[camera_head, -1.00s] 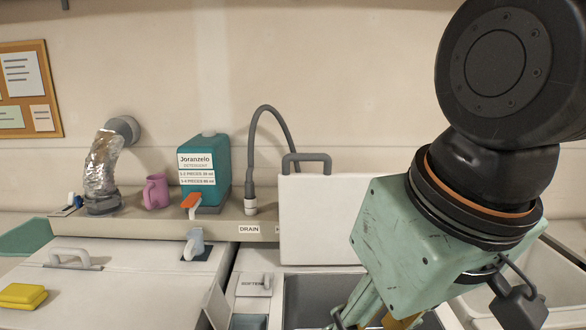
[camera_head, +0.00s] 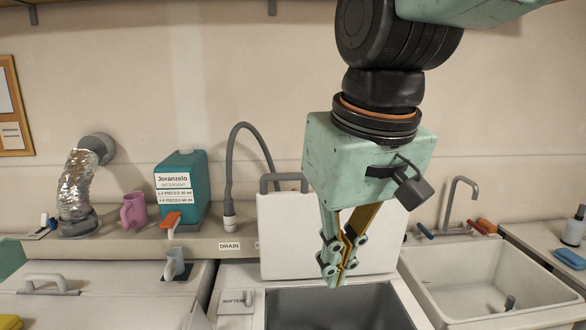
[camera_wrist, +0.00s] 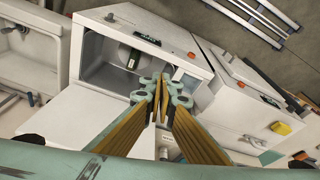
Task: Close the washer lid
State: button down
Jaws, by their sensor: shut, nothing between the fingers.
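The washer lid (camera_head: 283,238) is a white panel standing upright behind the washer opening, with a grey handle (camera_head: 284,180) on its top edge. The washer opening (camera_head: 340,308) lies uncovered below and in front of it; the tub also shows in the wrist view (camera_wrist: 106,66). My gripper (camera_head: 337,282) is shut and empty, pointing down. In the head view it covers part of the lid's right half, with its fingertips near the opening's back edge. I cannot tell whether it touches the lid. The wrist view shows the closed fingers (camera_wrist: 163,84) at the washer.
A utility sink (camera_head: 485,275) with a faucet stands at the right. Another white appliance (camera_head: 100,302) is at left.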

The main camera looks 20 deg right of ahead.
jog(key=w+d+r+m+g+p, duration=0.1)
jog(key=w+d+r+p, duration=0.45)
jog(key=w, duration=0.45)
jog(key=w+d+r+m+g+p, duration=0.1)
jog(key=w+d+r+p, duration=0.5)
jog(key=w, duration=0.5)
jog(key=w+d+g+p, duration=0.1)
jog(key=w+d+p, duration=0.3)
jog(key=w+d, duration=0.3)
jog(key=w+d+f+m+g+p, duration=0.1)
jog(key=w+d+p, duration=0.4)
jog(key=d, duration=0.8)
jog(key=shift+w+y, duration=0.3)
jog(key=shift+w, duration=0.8)
jog(key=shift+f, duration=0.15)
jog(key=s+a+f+p, duration=0.1)
jog(key=s+f, duration=0.3)
jog(key=f, duration=0.6)
jog(key=shift+s+a+f+p, duration=0.2)
jog(key=shift+s+a+p, duration=0.1)
jog(key=shift+s+a, duration=0.1)
